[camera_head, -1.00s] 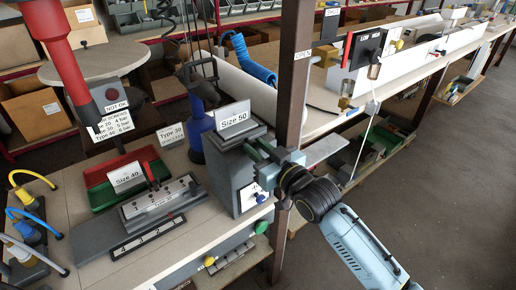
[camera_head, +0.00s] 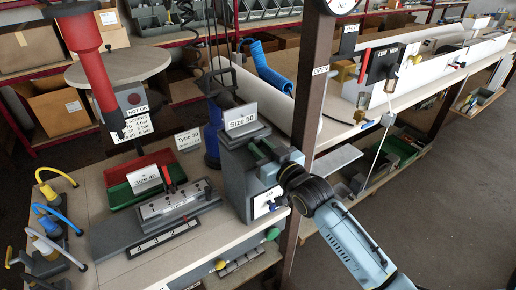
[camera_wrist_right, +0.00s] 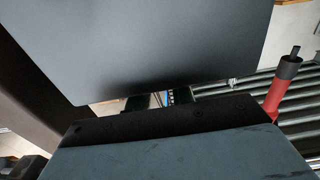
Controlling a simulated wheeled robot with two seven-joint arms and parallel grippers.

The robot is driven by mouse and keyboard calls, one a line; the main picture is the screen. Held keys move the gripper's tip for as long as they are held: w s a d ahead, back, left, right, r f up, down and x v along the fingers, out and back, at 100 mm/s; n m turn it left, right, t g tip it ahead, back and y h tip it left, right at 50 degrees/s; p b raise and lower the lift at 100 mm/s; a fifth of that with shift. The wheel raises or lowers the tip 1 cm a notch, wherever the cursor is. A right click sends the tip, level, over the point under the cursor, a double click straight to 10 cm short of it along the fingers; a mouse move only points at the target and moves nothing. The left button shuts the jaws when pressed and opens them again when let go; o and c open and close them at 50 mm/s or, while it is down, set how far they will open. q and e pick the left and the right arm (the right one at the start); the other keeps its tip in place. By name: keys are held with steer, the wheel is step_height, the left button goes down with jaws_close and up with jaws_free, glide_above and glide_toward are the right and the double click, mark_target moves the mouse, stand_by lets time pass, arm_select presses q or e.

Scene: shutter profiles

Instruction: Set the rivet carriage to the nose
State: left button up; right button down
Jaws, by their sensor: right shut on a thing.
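My right gripper (camera_head: 264,151) is at the upper right side of the grey block (camera_head: 236,178) with the "Size 50" sign (camera_head: 241,116). It is shut on a small part there, which the fingers mostly hide; I cannot tell for sure that it is the rivet carriage. A white plate with a blue knob (camera_head: 271,206) is on the block's front, below the gripper. In the right wrist view a large grey surface (camera_wrist_right: 160,45) covers the upper middle, and the fingertips (camera_wrist_right: 168,98) show only as a dark green strip beneath it. My left gripper is not in view.
Left of the block stand the "Size 40" fixture (camera_head: 176,205) and red and green trays (camera_head: 128,192). A red tool (camera_head: 80,35) hangs at upper left. A dark post (camera_head: 313,110) rises close behind my right arm. Yellow and blue hoses (camera_head: 60,215) are at far left.

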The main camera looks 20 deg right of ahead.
steer(key=c, duration=1.6)
jaws_free()
steer(key=shift+w+r, duration=0.1)
steer(key=shift+r, duration=0.1)
steer(key=o, duration=0.4)
steer(key=shift+w+f, duration=0.15)
steer(key=shift+w, duration=0.05)
steer(key=shift+c, duration=0.2)
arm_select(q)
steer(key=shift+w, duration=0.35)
arm_select(e)
steer(key=shift+s, duration=0.1)
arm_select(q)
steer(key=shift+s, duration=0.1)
arm_select(e)
steer(key=s+d, duration=0.2)
steer(key=s, duration=1.1)
steer(key=shift+d, duration=0.2)
